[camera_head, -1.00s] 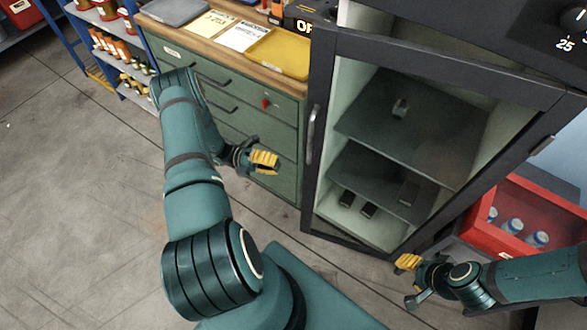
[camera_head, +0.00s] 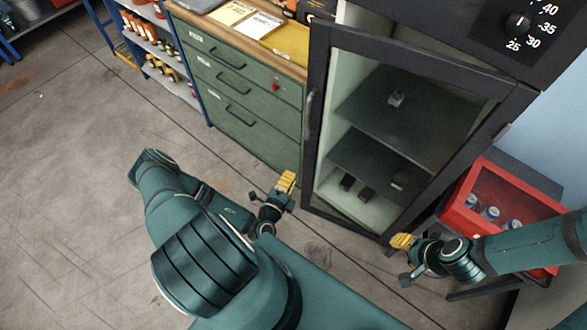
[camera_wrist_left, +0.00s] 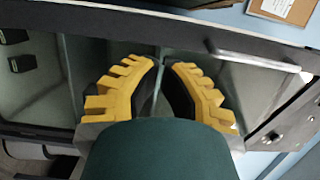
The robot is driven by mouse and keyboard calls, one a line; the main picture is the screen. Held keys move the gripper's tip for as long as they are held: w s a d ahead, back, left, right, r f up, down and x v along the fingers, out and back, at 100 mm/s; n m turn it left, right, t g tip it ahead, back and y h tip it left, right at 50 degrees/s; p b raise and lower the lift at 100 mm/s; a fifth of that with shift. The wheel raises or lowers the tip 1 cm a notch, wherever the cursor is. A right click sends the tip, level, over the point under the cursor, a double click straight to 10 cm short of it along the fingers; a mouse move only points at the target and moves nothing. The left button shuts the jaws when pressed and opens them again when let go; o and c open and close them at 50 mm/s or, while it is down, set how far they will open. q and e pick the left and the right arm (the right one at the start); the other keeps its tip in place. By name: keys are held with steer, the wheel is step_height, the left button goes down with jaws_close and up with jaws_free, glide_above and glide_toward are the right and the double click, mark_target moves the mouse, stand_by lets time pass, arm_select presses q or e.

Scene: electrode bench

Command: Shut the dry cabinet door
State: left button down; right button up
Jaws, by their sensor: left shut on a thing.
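The dry cabinet door (camera_head: 315,130) is a dark frame around a clear pane, with a grey handle (camera_head: 309,110) on its left edge. A wedge of pale interior shows above its top edge, wider at left, so it looks ajar. My left gripper (camera_head: 286,184) is low, just left of the door's bottom left corner and below the handle. In the left wrist view its yellow fingers (camera_wrist_left: 163,66) are close together before the pane, apart from the handle (camera_wrist_left: 255,52); what they hold is hidden. My right gripper (camera_head: 402,242) is near the door's bottom right; its opening is unclear.
A green drawer cabinet (camera_head: 240,85) stands left of the dry cabinet, with a yellow tray (camera_head: 292,42) on top. A red crate (camera_head: 470,217) with several jars stands at right, close to my right arm. The floor at left is clear.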

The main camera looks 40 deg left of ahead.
mark_target(308, 146)
arm_select(q)
steer(key=w, duration=0.4)
steer(key=w+a, duration=0.1)
steer(key=w, duration=0.3)
steer(key=w+a+b, duration=0.1)
steer(key=w, duration=0.3)
steer(key=shift+w, duration=0.2)
